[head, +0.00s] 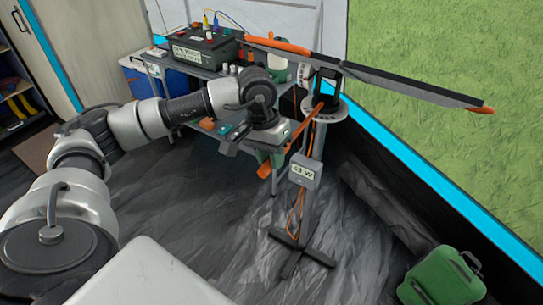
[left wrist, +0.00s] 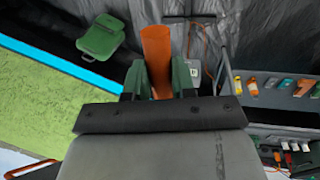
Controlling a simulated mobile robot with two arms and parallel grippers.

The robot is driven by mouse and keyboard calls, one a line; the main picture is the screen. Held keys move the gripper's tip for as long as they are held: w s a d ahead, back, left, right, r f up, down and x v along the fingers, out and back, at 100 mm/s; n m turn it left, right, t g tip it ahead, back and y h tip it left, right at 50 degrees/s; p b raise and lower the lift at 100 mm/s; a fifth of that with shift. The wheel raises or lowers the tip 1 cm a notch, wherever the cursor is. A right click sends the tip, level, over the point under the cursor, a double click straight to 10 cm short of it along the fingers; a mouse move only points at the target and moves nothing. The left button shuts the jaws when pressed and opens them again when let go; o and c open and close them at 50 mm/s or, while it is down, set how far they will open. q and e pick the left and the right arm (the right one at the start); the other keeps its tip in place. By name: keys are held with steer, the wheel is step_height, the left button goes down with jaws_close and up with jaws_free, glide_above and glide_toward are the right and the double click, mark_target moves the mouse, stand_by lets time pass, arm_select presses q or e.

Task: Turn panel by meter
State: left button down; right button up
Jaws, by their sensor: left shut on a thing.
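The panel (head: 375,73) is a dark flat board with orange corners, seen nearly edge-on and tilted, on top of a stand. A round plate (head: 328,108) with marks sits under it. An orange handle (head: 302,138) slants down from the stand head toward my left gripper (head: 268,160). The meter (head: 304,172) is a grey box on the stand's post; its small display seems to end in W, but the digits are hard to read. In the left wrist view, the green fingers of my left gripper (left wrist: 159,82) are shut around the orange handle (left wrist: 157,50). My right gripper is not in view.
A grey table (head: 155,58) behind my left arm carries a black battery (head: 203,48) and small items. The stand's cross foot (head: 300,248) rests on the dark floor, with orange cable near the post.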

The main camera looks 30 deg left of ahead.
arm_select(q)
steer(key=c, duration=0.9)
jaws_free()
steer(key=shift+c, duration=0.2)
step_height(320, 180, up, 11)
steer(key=a, duration=0.2)
steer(key=shift+f+b, duration=0.15)
steer(key=shift+b, duration=0.3)
